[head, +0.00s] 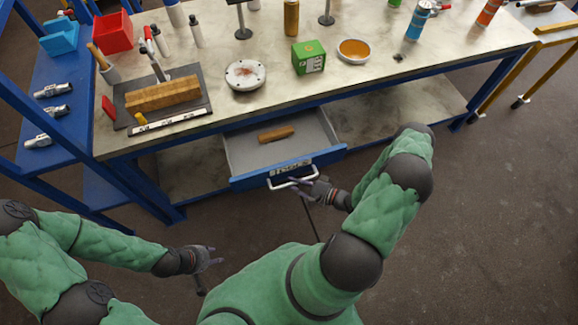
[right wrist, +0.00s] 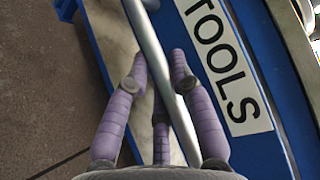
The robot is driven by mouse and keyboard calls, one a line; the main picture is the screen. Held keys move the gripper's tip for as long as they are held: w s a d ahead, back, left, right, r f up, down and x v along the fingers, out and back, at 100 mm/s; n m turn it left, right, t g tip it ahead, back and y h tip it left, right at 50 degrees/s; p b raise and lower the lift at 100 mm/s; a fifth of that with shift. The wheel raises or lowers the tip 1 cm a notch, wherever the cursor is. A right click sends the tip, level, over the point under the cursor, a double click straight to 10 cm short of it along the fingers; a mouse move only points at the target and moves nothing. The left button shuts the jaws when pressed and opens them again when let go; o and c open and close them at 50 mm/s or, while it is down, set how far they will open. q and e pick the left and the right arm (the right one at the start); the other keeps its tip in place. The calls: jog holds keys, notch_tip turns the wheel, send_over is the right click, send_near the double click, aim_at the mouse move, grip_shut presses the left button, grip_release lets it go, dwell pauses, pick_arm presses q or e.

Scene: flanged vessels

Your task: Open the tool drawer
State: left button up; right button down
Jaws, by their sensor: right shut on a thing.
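The tool drawer (head: 288,172) is under the workbench and stands pulled out, its grey inside showing. Its blue front carries a white label reading TOOLS (right wrist: 222,62) and a pale bar handle (head: 292,183). A brown wooden-looking piece (head: 276,134) lies in the drawer. My right gripper (head: 306,188) is at the handle. In the right wrist view its purple fingers (right wrist: 160,95) are shut around the bar handle (right wrist: 160,65), on both sides of it. My left gripper (head: 212,258) is low at the left, away from the drawer and empty, its fingers apart.
The workbench top (head: 330,85) holds a green box (head: 308,58), an orange-filled dish (head: 353,50), a round flange (head: 245,75) and a wooden block (head: 162,94) on a dark board. A blue shelf (head: 60,110) stands left. The floor (head: 470,230) at right is clear.

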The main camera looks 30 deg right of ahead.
jog(key=s+a, duration=0.1)
jog(key=s, duration=0.5)
jog(key=shift+a, duration=0.25)
jog(key=c, duration=1)
grip_release()
jog(key=shift+c, duration=0.2)
jog(key=shift+w, duration=0.1)
jog(key=shift+d, duration=0.1)
jog(key=v, duration=1.2)
